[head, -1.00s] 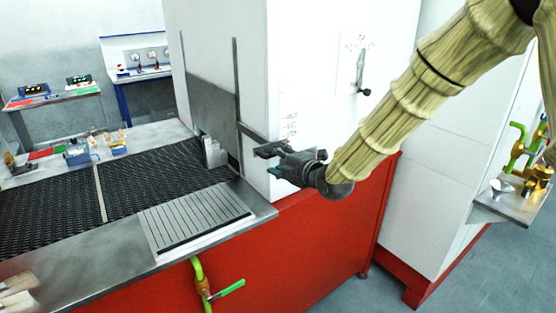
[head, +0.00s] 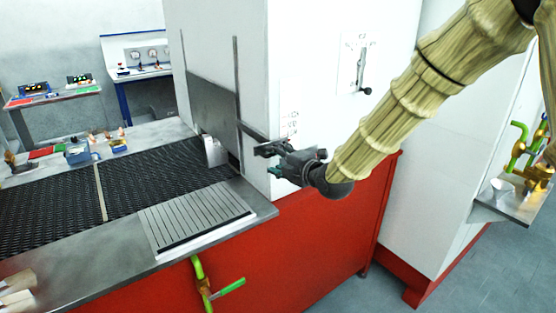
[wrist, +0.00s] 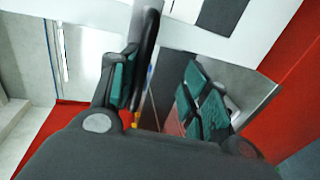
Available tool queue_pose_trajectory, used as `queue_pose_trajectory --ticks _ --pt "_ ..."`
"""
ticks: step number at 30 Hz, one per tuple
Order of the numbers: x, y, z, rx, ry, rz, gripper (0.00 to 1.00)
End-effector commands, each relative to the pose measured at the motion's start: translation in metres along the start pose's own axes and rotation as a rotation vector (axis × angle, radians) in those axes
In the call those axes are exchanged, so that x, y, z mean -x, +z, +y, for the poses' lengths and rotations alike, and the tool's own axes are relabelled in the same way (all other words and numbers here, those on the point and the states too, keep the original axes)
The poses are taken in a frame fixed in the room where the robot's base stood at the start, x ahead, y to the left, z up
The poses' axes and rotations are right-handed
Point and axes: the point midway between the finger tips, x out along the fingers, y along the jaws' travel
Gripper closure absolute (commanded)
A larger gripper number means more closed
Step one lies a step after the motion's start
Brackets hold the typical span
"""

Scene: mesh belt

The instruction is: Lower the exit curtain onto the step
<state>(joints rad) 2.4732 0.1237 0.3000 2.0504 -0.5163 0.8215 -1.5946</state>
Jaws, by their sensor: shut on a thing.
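The exit curtain (head: 213,106) is a grey metal plate between two upright rails on the white housing, above the belt's end. A dark handle bar (head: 251,131) runs from its right edge toward my gripper (head: 264,160). In the wrist view the dark bar (wrist: 148,45) stands at the left finger, and my gripper (wrist: 158,88) is shut on it; the exact contact is partly hidden. A small pale metal block (head: 214,151), which may be the step, stands on the mesh belt under the curtain. A gap shows beside it; I cannot tell whether the curtain touches it.
A green-handled valve (head: 228,288) sticks out from the red base below. A lever (head: 361,75) is on the housing's side. Small items lie on the far ledge.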

Motion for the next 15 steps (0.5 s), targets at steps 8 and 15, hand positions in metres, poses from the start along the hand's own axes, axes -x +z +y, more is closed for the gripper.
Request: queue_pose_trajectory --ticks 8,15 --pt "0.002 -0.001 -0.007 -0.001 -0.011 0.002 0.68" --pt "0.013 -0.001 -0.007 0.0 -0.012 0.002 0.68"
